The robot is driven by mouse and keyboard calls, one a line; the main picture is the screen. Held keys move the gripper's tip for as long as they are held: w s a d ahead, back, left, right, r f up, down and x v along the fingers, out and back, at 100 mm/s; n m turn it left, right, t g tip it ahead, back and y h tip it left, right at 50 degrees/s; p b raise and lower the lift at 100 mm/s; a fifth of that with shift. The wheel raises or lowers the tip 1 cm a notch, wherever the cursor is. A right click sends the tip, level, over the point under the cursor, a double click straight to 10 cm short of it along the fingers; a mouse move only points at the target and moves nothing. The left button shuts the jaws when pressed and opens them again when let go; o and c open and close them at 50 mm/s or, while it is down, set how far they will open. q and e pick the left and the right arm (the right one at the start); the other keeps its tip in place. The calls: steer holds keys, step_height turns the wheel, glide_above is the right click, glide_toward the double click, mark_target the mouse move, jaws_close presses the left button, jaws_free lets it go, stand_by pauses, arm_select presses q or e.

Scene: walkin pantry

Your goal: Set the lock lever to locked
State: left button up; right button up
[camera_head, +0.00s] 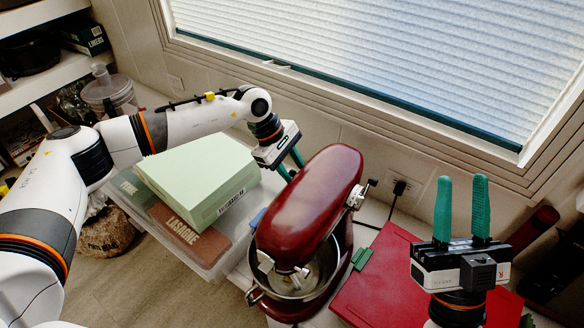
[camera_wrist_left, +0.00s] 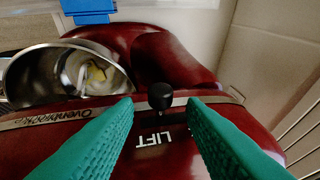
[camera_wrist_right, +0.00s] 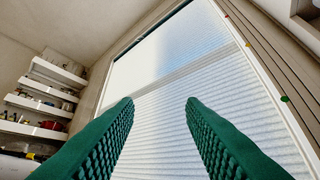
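The red stand mixer (camera_head: 318,190) stands on the counter with its steel bowl (camera_head: 318,272) towards me. In the left wrist view, a black-knobbed lever (camera_wrist_left: 160,96) sticks out of the mixer's red side (camera_wrist_left: 90,130), beside the white word LIFT. My left gripper (camera_head: 291,168) is at the left of the mixer in the head view. Its green fingers (camera_wrist_left: 161,102) are open, one on each side of the knob in that view; contact is not clear. My right gripper (camera_head: 462,205) points up at the right, open and empty. It also shows in the right wrist view (camera_wrist_right: 160,103).
A pale green box (camera_head: 200,180) sits on a clear bin (camera_head: 215,262) left of the mixer. A red flat panel (camera_head: 385,285) lies right of it. A black plug (camera_head: 400,188) is in the wall behind. The window (camera_head: 400,60) is at the back.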

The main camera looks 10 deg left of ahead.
arm_select(q)
jaws_close()
